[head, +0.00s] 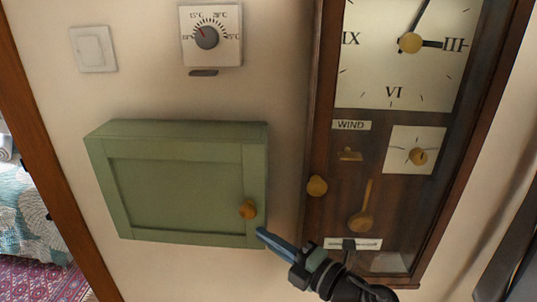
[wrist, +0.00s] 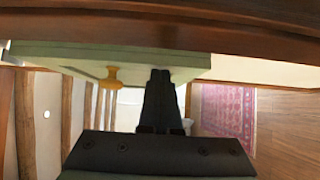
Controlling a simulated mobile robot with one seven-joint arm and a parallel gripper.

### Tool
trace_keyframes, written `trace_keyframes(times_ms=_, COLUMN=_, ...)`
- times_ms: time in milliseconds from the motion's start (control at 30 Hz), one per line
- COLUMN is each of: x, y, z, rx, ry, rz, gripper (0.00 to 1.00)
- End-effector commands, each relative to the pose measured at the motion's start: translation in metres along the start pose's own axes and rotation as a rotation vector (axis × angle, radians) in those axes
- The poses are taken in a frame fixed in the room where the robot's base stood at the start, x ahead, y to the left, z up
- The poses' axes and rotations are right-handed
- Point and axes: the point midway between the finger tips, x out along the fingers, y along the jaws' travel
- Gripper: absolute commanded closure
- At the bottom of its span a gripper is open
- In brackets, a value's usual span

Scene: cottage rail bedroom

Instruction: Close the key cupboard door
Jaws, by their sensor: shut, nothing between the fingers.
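The green key cupboard (head: 190,185) hangs on the wall in the head view. Its panelled door (head: 175,193) lies flat over the front, with no gap that I can see. A round wooden knob (head: 248,210) sits at the door's right side. My gripper (head: 262,234) is shut and empty, its tips just below and right of the knob, by the door's lower right corner; I cannot tell whether they touch it. In the wrist view the green door (wrist: 80,57) and knob (wrist: 112,76) show at top left, with my gripper (wrist: 160,76) reaching to the door's edge.
A tall wooden clock case (head: 318,140) with its own round knob (head: 317,186) stands close on the right of the cupboard. A thermostat dial (head: 210,37) and a light switch (head: 93,49) are above. A wooden post (head: 45,150) is at left.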

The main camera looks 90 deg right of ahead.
Motion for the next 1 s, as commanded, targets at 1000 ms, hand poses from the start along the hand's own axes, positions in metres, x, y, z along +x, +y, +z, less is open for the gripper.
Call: trace_keyframes(times_ms=1000, x=-0.120, y=-0.001, z=-0.007, rx=-0.011, ry=0.008, rz=-0.007, gripper=1.00)
